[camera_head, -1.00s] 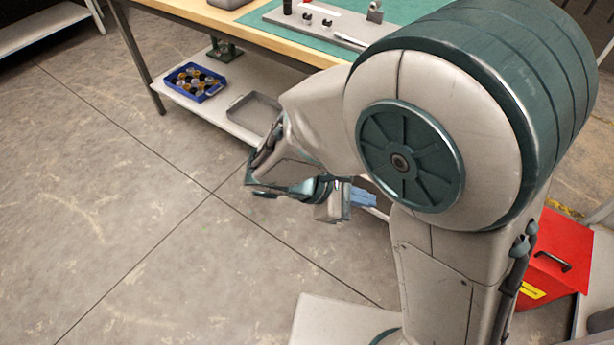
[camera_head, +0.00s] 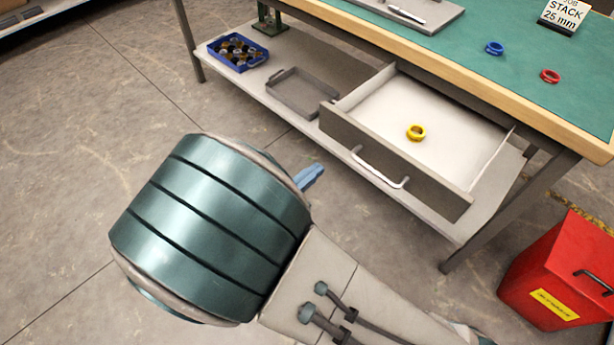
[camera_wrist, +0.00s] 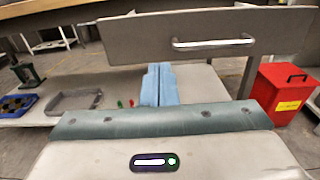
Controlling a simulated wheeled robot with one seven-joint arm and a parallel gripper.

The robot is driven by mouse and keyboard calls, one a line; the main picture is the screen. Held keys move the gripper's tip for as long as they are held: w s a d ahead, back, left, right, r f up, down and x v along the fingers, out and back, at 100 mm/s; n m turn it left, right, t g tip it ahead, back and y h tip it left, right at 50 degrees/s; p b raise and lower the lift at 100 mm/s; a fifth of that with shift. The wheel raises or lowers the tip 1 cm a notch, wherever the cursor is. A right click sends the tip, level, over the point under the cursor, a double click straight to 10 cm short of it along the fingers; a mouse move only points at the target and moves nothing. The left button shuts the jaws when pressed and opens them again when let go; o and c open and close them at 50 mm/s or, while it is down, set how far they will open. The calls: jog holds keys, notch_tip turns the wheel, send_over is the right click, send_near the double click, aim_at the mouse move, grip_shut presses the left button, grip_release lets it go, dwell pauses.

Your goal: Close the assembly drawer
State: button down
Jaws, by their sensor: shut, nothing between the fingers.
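The assembly drawer (camera_head: 463,115) is pulled out from under the workbench, with a yellow ring (camera_head: 415,132) lying inside. Its grey front panel carries a silver bar handle (camera_head: 380,170). In the wrist view the drawer front (camera_wrist: 140,38) and handle (camera_wrist: 213,43) are ahead, above the fingertips. My gripper (camera_wrist: 158,84) is shut, its blue fingers together and empty, apart from the drawer and below its front panel in the wrist view. In the head view only the blue fingertips (camera_head: 310,177) show, left of the drawer front; my arm hides the rest.
The lower shelf holds a grey tray (camera_head: 303,92) and a blue crate (camera_head: 238,53) of round parts. A red bin (camera_head: 560,270) stands right of the bench. Blue (camera_head: 494,48) and red (camera_head: 550,76) rings lie on the green benchtop.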

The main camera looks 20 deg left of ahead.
aim_at(352, 140)
jog(key=b+x, duration=0.1)
jog(key=x, duration=0.8)
jog(key=shift+w+d, duration=0.1)
jog(key=shift+w+d+b, duration=0.1)
jog(key=shift+w+b, duration=0.2)
